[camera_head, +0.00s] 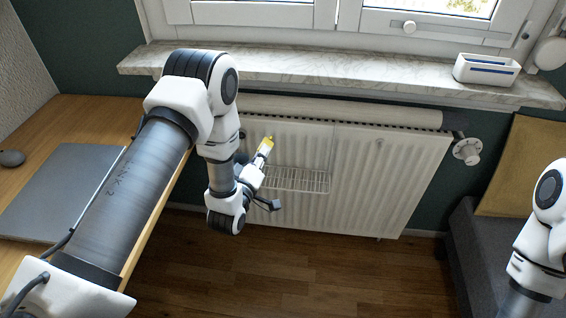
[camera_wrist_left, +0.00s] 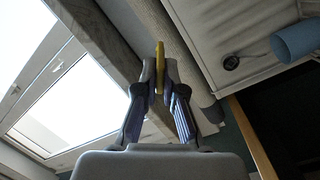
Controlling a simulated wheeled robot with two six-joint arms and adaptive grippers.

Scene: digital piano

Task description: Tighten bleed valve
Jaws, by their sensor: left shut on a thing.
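My left gripper (camera_head: 259,162) is in front of the white radiator (camera_head: 370,185), near its upper left part. It is shut on a flat yellow tool (camera_head: 267,143), whose end points up past the fingertips. In the left wrist view the yellow tool (camera_wrist_left: 160,57) stands upright between the two fingertips (camera_wrist_left: 159,78). A small round dark fitting (camera_wrist_left: 231,62) shows on a pale surface to the right of the tool, apart from it; I cannot tell whether it is the bleed valve. My right gripper is out of view.
A wire rack (camera_head: 295,179) hangs on the radiator's front. A round white valve (camera_head: 467,150) is at its right side. The marble sill (camera_head: 330,72) runs above. A wooden desk (camera_head: 75,115) with a grey laptop (camera_head: 62,190) is at left. A dark seat (camera_head: 480,255) is at right.

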